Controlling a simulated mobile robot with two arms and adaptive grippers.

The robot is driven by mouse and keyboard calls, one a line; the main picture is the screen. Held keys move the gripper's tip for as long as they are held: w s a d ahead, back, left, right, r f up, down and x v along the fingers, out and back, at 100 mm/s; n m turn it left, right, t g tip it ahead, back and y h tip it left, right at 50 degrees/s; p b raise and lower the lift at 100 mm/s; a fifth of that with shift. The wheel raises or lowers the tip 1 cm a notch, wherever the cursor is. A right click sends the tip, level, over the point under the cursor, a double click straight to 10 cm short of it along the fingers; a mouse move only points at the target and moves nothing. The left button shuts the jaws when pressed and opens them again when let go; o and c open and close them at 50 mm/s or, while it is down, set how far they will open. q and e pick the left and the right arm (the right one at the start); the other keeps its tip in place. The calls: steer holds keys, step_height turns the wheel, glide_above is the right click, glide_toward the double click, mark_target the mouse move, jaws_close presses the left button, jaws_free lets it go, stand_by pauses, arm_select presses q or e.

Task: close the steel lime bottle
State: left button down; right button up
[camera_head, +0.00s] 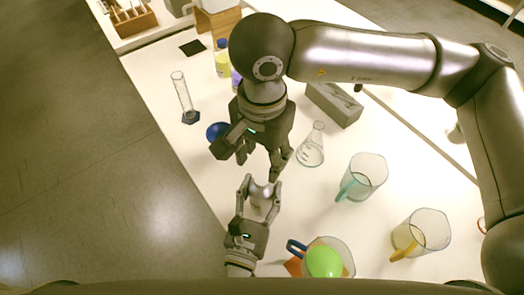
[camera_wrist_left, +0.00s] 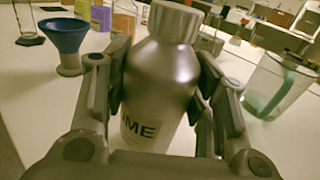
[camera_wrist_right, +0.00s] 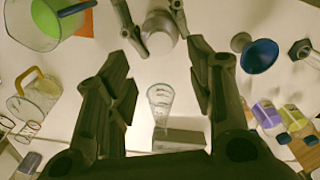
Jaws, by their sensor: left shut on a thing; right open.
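The steel lime bottle (camera_head: 262,200) stands upright between the fingers of my left gripper (camera_head: 258,190), which is shut on its body. In the left wrist view the bottle (camera_wrist_left: 163,75) shows part of its label, "IME". A grey cap (camera_wrist_left: 175,20) sits on the bottle's neck; I cannot tell if it is tight. My right gripper (camera_head: 258,165) is open and empty, close to the bottle's top. In the right wrist view the bottle (camera_wrist_right: 159,42) lies beyond the open fingers, not between them.
A blue funnel (camera_wrist_left: 66,42), a conical flask (camera_head: 312,150) and a grey box (camera_head: 335,104) stand near. Two jugs (camera_head: 366,172) (camera_head: 428,228) are at the right.

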mark_target(262, 178)
step_height(262, 178, down, 8)
steer(key=shift+r, duration=0.15)
stand_by(0.4)
jaws_close()
steer(key=shift+m, duration=0.9)
steer(key=shift+o, duration=0.4)
jaws_free()
step_height(262, 178, up, 12)
